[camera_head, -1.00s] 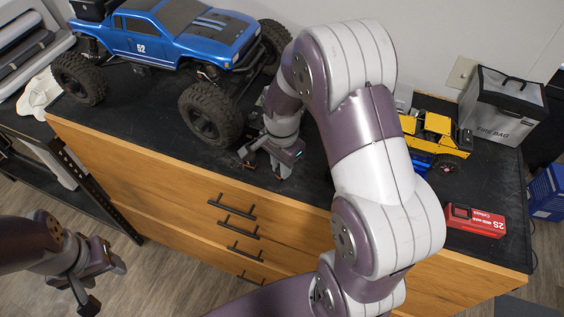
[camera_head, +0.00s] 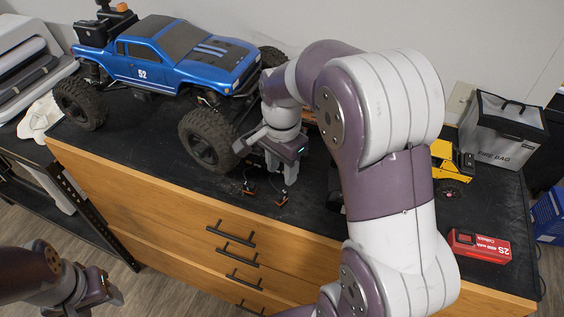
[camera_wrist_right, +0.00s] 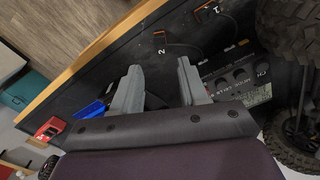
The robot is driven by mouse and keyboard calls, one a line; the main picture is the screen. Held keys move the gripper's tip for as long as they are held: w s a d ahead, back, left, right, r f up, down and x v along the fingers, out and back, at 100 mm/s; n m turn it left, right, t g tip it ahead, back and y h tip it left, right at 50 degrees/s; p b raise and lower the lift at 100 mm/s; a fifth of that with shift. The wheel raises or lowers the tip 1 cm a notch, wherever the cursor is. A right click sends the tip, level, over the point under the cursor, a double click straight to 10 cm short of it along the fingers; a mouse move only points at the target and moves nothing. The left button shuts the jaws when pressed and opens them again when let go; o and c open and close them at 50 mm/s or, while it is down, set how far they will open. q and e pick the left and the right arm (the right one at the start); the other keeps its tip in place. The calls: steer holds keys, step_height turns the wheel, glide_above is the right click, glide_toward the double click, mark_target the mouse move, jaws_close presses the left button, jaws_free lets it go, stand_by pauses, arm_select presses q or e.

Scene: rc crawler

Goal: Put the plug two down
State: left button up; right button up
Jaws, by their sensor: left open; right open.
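Plug two (camera_head: 282,199) lies on the black dresser top near its front edge. In the right wrist view the orange-and-black plug (camera_wrist_right: 160,42) shows a "2" beside it. Plug one (camera_head: 248,187) lies to its left, and its "1" label shows in the wrist view (camera_wrist_right: 207,12). My right gripper (camera_head: 281,170) is open and empty, raised just behind plug two. Its two grey fingers (camera_wrist_right: 160,68) are apart, with plug two beyond their tips. My left gripper (camera_head: 98,293) is open and empty at the lower left, off the dresser.
The blue truck (camera_head: 165,60) stands at the back left, its front wheel (camera_head: 207,140) close to my right gripper. A dark charger with ports (camera_wrist_right: 240,80) lies beside my right fingers. A red battery (camera_head: 478,246), yellow crawler (camera_head: 445,152) and grey bag (camera_head: 500,130) are on the right.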

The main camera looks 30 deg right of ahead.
steer(key=s+a+f+n+p, duration=0.1)
steer(key=s+a+n, duration=0.1)
steer(key=s+n, duration=0.2)
steer(key=s+a+f+n+t, duration=0.1)
steer(key=s+n, duration=0.4)
steer(key=n, duration=0.5)
steer(key=a+f, duration=0.1)
steer(key=a, duration=0.1)
steer(key=shift+a+f+n+p, duration=0.2)
steer(key=shift+a+n+p, duration=0.1)
steer(key=shift+p, duration=0.1)
